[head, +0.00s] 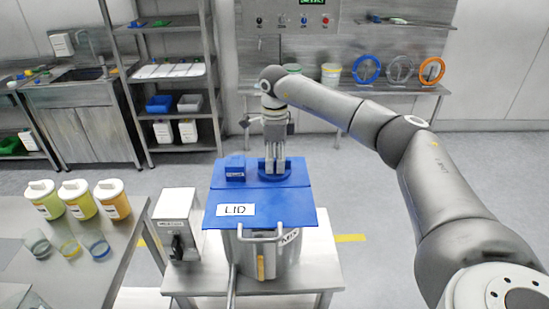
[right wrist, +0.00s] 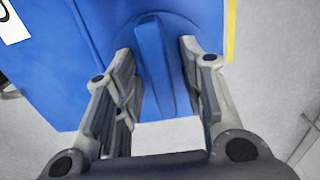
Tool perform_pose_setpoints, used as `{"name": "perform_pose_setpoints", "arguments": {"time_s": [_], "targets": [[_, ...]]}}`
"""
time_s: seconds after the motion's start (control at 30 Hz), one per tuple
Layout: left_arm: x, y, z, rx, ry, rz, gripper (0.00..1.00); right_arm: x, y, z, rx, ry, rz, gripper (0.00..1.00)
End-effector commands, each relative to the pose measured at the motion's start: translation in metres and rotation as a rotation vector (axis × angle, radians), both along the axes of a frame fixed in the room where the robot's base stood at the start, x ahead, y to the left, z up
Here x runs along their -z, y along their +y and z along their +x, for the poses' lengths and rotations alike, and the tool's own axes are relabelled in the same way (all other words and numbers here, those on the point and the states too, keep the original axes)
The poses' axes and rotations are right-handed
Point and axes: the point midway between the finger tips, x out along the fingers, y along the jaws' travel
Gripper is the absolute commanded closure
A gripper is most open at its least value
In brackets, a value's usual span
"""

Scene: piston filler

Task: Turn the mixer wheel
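The mixer wheel (head: 289,176) is a round blue disc on the blue lid (head: 300,203) of the steel mixer pot (head: 285,258). In the right wrist view the wheel (right wrist: 188,22) has a raised blue bar (right wrist: 154,70) across it. My right gripper (head: 275,167) points down at the wheel from above and partly hides it. In the right wrist view its fingers (right wrist: 156,55) stand on either side of the bar, with a gap showing on each side. It looks open. My left gripper is not in view.
A small blue block (head: 235,169) sits on the lid, left of the wheel. A grey control box (head: 177,225) stands left of the pot. A table (head: 125,235) at left holds several jars and cups. A rear bench (head: 310,88) carries coloured rings.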

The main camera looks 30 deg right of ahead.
Motion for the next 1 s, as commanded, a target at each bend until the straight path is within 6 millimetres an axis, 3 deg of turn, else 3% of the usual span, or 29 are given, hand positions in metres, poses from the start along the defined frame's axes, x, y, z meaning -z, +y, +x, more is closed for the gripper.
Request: {"name": "perform_pose_setpoints", "arguments": {"time_s": [0.13, 0.4, 0.73, 1.0], "targets": [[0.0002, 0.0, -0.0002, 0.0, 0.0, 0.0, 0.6, 0.0001, -0.0002, -0.0001, 0.0, 0.0, 0.0, 0.65], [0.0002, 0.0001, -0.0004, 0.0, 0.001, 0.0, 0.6, -0.0001, -0.0002, -0.0001, 0.0, 0.0, 0.0, 1.0], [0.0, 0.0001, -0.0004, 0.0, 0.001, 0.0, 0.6, -0.0005, -0.0001, 0.0001, 0.026, 0.0, 0.0, 1.0], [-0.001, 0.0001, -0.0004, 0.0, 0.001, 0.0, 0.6, -0.0005, 0.0, 0.0004, 0.169, 0.001, 0.001, 1.0]]}}
